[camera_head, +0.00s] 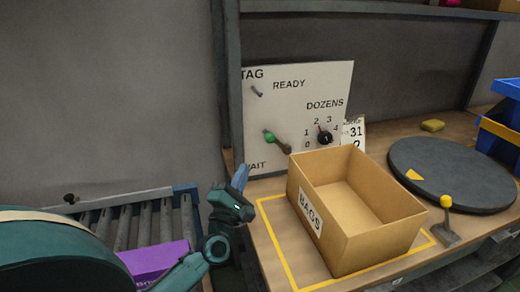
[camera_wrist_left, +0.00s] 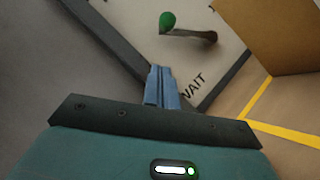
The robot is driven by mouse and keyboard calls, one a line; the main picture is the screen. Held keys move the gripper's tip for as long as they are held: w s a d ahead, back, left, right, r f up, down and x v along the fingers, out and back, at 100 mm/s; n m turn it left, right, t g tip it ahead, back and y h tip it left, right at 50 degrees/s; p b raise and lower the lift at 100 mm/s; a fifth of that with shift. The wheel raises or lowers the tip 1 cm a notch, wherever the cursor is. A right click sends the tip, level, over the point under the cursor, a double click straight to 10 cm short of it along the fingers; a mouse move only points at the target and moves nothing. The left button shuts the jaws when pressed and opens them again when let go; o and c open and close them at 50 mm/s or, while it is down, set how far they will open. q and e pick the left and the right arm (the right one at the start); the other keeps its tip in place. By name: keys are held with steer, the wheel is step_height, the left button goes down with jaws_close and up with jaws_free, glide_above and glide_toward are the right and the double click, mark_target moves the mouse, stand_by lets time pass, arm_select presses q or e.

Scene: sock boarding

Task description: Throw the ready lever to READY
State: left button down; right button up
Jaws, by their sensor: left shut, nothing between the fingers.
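The ready lever (camera_head: 280,143) is on the white panel (camera_head: 330,80), left of the dozens dial. Its green knob (camera_head: 269,136) is at the left end of a dark shaft, between the word READY above and the word WAIT below. The lever also shows in the left wrist view (camera_wrist_left: 188,33). My left gripper (camera_head: 240,178) is shut and empty, below and left of the knob and apart from it. In the left wrist view its blue fingers (camera_wrist_left: 162,85) are together, with the lever beyond them. My right gripper is not in view.
An open cardboard box (camera_head: 385,240) marked BAGS stands on the table right of my left gripper. A dark turntable (camera_head: 455,172) and a yellow-knobbed lever (camera_head: 446,215) are further right. A roller conveyor (camera_head: 158,220) with a purple box (camera_head: 155,262) is at left.

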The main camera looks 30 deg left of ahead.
arm_select(q)
steer(key=w+d+r+p, duration=0.1)
steer(key=w+r, duration=0.2)
steer(key=w, duration=0.3)
steer(key=shift+w+r+p, duration=0.3)
steer(key=shift+p, duration=0.1)
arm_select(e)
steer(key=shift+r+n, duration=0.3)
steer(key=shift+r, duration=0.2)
